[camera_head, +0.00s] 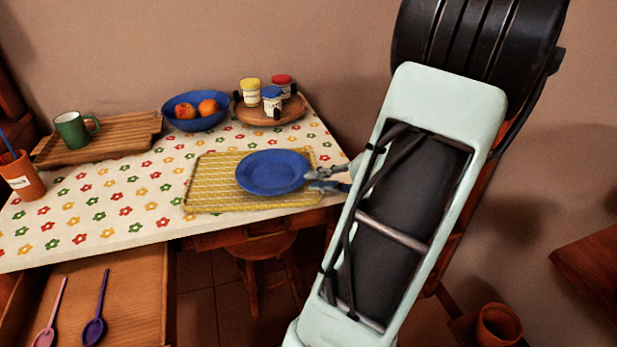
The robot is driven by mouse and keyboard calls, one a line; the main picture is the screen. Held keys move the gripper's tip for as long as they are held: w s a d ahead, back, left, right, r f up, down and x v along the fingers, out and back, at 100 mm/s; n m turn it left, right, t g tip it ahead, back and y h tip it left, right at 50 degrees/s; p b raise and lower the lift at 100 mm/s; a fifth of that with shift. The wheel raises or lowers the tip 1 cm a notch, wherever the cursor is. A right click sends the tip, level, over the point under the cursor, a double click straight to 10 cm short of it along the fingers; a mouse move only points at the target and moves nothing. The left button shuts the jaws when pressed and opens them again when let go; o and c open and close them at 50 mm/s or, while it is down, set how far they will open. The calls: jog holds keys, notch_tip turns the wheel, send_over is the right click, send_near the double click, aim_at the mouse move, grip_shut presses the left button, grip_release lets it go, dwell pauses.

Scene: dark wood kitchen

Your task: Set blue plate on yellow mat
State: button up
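The blue plate (272,173) lies on the right part of the yellow woven mat (212,186). It looks flat, and some of the mat shows around it. My gripper (309,180) is at the right edge of the plate, low over the mat. Its two fingers point left toward the rim and look apart, with a small gap between them. I cannot tell whether a fingertip touches the rim. My arm hides what lies to the right of the gripper.
The flowered tabletop (130,213) is clear left of the mat. Behind are a wooden board (110,146) with a green mug (73,130), a blue fruit bowl (198,122) and a round tray (270,114) with jars. An open drawer (136,290) holding spoons juts out below.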

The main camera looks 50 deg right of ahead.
jog(key=a+p+v, duration=0.1)
jog(key=v, duration=0.7)
jog(key=shift+s+d+r, duration=0.15)
jog(key=shift+s+d, duration=0.2)
jog(key=shift+d, duration=0.15)
